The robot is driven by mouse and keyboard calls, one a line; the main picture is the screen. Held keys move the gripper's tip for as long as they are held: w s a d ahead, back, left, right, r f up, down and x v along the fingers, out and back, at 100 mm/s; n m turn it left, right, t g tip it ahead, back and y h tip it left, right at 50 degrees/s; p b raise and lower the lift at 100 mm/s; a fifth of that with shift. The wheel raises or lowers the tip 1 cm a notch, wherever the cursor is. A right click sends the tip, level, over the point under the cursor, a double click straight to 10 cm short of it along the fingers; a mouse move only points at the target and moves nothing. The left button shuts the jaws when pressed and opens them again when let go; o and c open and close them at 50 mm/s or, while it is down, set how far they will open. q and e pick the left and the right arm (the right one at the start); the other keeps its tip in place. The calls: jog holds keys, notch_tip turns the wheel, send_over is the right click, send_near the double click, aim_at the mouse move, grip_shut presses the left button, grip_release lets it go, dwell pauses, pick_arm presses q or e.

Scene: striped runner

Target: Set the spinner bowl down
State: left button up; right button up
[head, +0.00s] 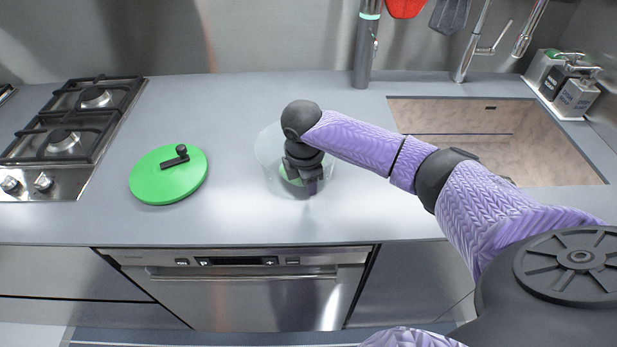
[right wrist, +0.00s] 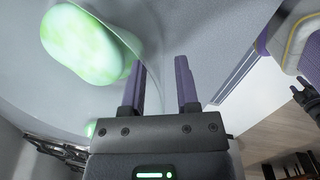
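The spinner bowl (head: 268,150) is clear, with green inside, and is at the middle of the counter in the head view. My right arm and gripper cover much of it. I cannot tell whether its base touches the counter. My right gripper (head: 306,186) points down at the bowl's near side. In the right wrist view, its two purple fingers (right wrist: 160,62) stand apart beside the clear bowl with its green contents (right wrist: 88,42). I see no firm grip on the bowl. A dark shape at the right edge may be my left gripper (right wrist: 305,95), too small to read.
A green round lid with a black crank handle (head: 168,176) lies on the counter (head: 232,100) left of the bowl. A gas hob (head: 75,130) is farther left. A sink (head: 480,140) is at the right. The counter between lid and bowl is clear.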

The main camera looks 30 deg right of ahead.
jog(key=shift+r, duration=0.3)
notch_tip(320, 180, up, 12)
jog(key=a+p, duration=0.1)
jog(key=p, duration=0.2)
jog(key=shift+s+a+f+p, duration=0.2)
jog(key=shift+s+a+p, duration=0.1)
jog(key=shift+s, duration=0.15)
dwell(0.5)
